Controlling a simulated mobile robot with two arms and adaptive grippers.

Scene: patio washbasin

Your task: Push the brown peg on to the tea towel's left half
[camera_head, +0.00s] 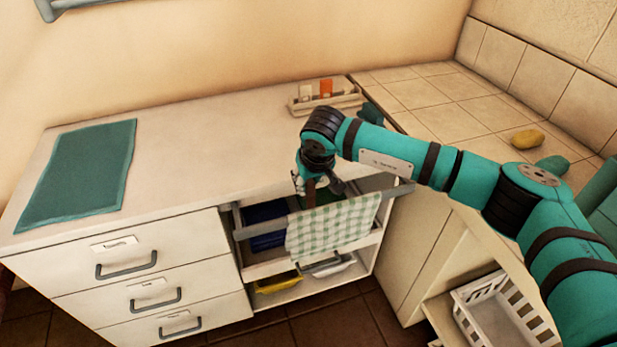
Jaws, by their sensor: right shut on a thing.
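The tea towel (332,228), in green and white checks, hangs over the front rail of the open rack in the cabinet. My right gripper (314,190) points down just above the towel's top edge, over its left half. It is shut on the brown peg (311,188), a small brown piece showing between the fingers. The fingers hide much of the peg, and I cannot tell if it touches the towel. My left gripper is out of view.
A green mat (82,172) lies on the white counter (190,155). A small caddy (325,101) with an orange item stands at the back. A yellow sponge-like thing (527,139) lies on the tiled ledge. A white basket (505,315) is low at right.

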